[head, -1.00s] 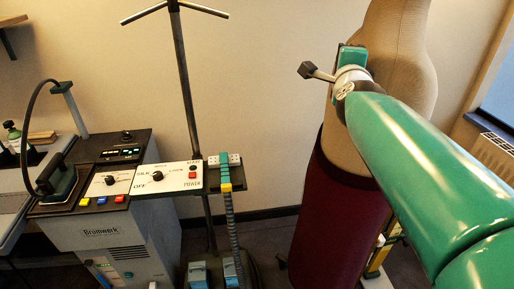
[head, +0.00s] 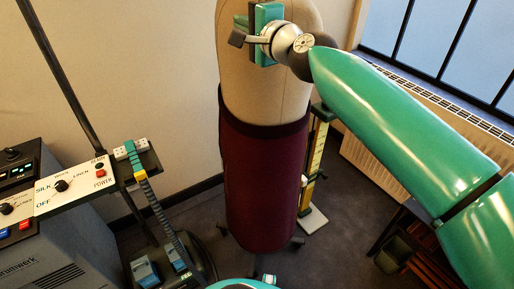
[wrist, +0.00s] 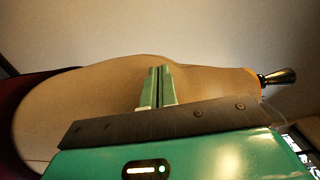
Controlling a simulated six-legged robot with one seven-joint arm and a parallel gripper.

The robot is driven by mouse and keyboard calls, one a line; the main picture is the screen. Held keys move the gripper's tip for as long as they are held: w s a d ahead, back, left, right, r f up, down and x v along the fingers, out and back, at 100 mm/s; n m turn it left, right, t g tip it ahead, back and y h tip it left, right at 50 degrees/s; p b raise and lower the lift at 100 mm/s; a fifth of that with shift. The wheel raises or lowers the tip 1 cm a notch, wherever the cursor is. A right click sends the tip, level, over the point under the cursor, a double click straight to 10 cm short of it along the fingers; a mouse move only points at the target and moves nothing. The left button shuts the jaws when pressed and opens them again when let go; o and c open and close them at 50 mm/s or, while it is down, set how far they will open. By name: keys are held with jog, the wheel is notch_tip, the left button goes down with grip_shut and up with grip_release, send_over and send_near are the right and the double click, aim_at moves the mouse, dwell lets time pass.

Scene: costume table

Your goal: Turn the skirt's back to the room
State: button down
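The maroon skirt (head: 262,190) hangs on a beige dress form (head: 258,95) in the middle of the head view. It is a plain tube with a darker waistband, and I see no mark that tells its front from its back. In the wrist view the form's torso (wrist: 85,105) lies sideways, with a bit of the skirt (wrist: 14,95) at the left edge. My gripper (wrist: 157,72) has its two green fingers together, with nothing seen between them. They are in front of the torso; I cannot tell whether they touch it. In the head view my wrist hides the form's upper part.
A pressing station with a control panel (head: 75,185) and a dark pole (head: 65,75) stands at the left. A yellow measuring stand (head: 313,165) is close behind the skirt's right side. A radiator (head: 400,130) lies under the window. Grey floor shows around the form.

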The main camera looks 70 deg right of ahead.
jog(key=shift+s+d+n+t+y, duration=0.2)
jog(key=shift+s+n+t+y, duration=0.25)
jog(key=shift+s, duration=0.45)
jog(key=shift+s+d+n+t+y, duration=0.2)
jog(key=shift+s+n+t+y, duration=0.1)
jog(key=shift+s+n+y, duration=0.25)
jog(key=shift+s+d+n+t+y, duration=0.25)
jog(key=shift+s+n+t+y, duration=0.1)
jog(key=shift+s+y, duration=0.45)
jog(key=shift+s+d+n+t+y, duration=0.2)
jog(key=shift+s+n+t+y, duration=0.1)
jog(key=shift+s+n+y, duration=0.25)
jog(key=shift+s, duration=0.1)
jog(key=shift+d, duration=0.1)
